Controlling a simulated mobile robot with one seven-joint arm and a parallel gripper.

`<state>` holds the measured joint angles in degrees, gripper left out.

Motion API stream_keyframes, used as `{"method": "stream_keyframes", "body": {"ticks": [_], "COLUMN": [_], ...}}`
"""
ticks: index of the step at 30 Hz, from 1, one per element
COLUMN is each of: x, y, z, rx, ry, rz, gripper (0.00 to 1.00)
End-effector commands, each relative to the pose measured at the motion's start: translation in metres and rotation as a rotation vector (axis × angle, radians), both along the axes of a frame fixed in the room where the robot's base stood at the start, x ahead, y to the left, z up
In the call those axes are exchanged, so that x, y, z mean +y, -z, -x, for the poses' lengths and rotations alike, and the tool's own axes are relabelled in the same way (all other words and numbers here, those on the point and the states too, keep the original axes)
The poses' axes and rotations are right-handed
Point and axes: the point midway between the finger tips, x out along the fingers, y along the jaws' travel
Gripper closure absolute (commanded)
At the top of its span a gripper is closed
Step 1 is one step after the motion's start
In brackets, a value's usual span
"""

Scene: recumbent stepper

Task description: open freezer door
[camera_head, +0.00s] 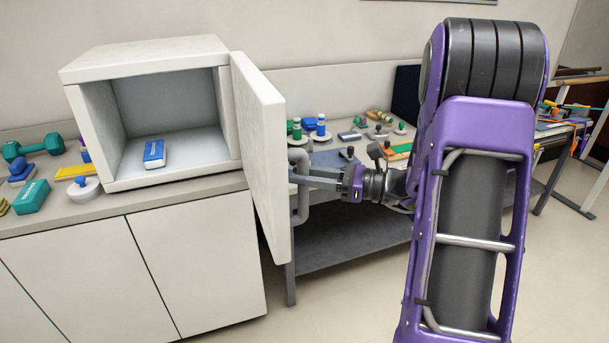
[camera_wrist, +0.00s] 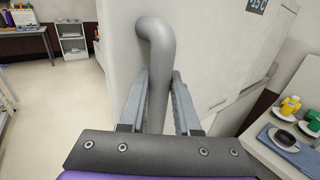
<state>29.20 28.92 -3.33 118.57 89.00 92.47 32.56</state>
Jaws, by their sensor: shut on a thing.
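The freezer (camera_head: 145,55) is a white box on the counter, with its front open. Its door (camera_head: 262,150) is hinged on the right side and stands swung far out towards me. A grey bar handle (camera_head: 302,205) is on the door's outer face; in the wrist view the handle (camera_wrist: 158,60) runs down between my two fingers. My gripper (camera_head: 300,180) is shut on the handle; the fingers (camera_wrist: 160,95) lie on either side of it. A blue and white pack (camera_head: 154,154) lies inside the freezer on its floor.
White cabinets (camera_head: 190,265) are under the freezer. Dumbbells (camera_head: 32,147) and small items stand on the counter at left. A bench (camera_head: 350,250) with bottles and weights is behind the door. Floor is free at lower right.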

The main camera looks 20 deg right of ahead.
Motion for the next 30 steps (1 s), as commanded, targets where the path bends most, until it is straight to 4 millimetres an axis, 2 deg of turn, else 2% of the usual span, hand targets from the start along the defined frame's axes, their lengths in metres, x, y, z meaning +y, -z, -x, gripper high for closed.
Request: {"method": "stream_keyframes", "body": {"ticks": [12,13,17,18,26,30], "x": [0.0004,0.0004,0.0003,0.0002,-0.0005,-0.0088], "y": [-0.0032,-0.0032,-0.0024,-0.0021,-0.0010,-0.0003], "z": [-0.0030,-0.0030,-0.0023,-0.0020,-0.0010,0.0034], "rx": [-0.009,-0.009,-0.006,-0.006,-0.003,-0.002], "ry": [0.003,0.003,0.002,0.002,0.002,0.003], "rz": [-0.001,-0.001,-0.001,0.000,-0.001,0.000], "gripper": [1.00,0.66,0.42,0.39,0.39,0.39]}}
